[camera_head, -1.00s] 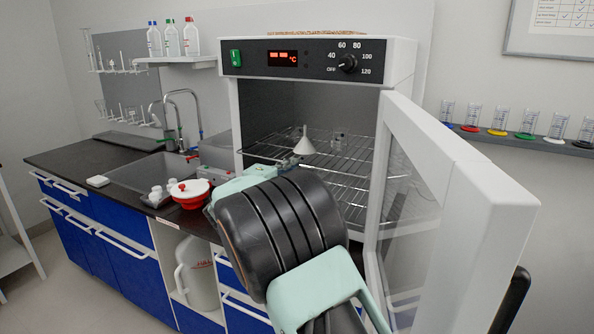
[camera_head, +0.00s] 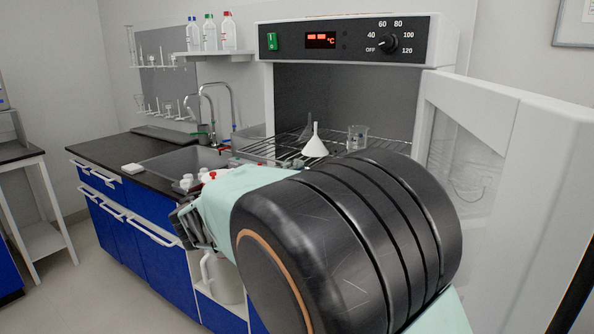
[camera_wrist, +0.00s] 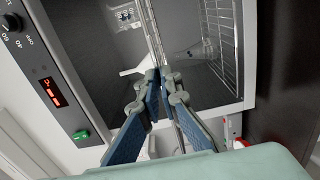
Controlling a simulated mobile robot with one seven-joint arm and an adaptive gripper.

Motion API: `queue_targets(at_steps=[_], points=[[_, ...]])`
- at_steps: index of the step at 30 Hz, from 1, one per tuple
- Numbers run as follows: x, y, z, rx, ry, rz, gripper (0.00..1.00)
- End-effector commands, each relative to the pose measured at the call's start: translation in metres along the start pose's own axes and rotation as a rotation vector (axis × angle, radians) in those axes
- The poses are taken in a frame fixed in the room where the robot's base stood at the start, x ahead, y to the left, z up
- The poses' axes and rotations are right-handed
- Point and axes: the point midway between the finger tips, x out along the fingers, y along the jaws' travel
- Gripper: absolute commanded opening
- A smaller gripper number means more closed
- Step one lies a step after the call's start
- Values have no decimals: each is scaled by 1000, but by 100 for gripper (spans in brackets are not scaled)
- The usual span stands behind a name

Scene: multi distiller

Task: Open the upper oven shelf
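The oven (camera_head: 350,100) stands open. Its upper shelf, a wire rack (camera_head: 262,150), bears a white funnel (camera_head: 315,142) and a glass beaker (camera_head: 357,136). The rack's left front part shows outside the oven's front edge in the head view. In the wrist view the rack (camera_wrist: 153,30) is seen nearly edge-on, running between the fingers of my gripper (camera_wrist: 164,88). The fingers are drawn close together on it at the rack's front. In the head view my arm hides the fingertips and most of the rack's front.
The oven door (camera_head: 540,160) is swung wide open at the right, close to my arm. A counter with a sink (camera_head: 185,165) lies at the left. Red-topped items (camera_head: 208,176) stand beside my gripper. Bottles (camera_head: 210,35) stand on a wall shelf.

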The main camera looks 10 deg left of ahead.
Motion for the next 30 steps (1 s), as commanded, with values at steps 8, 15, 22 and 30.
queue_targets(at_steps=[8,15,22,30], points=[[0,-1,1,0,-2,-1,9],[0,0,0,0,-1,-1,22],[-5,0,0,0,1,-1,22],[-54,0,-1,1,4,-1,22]])
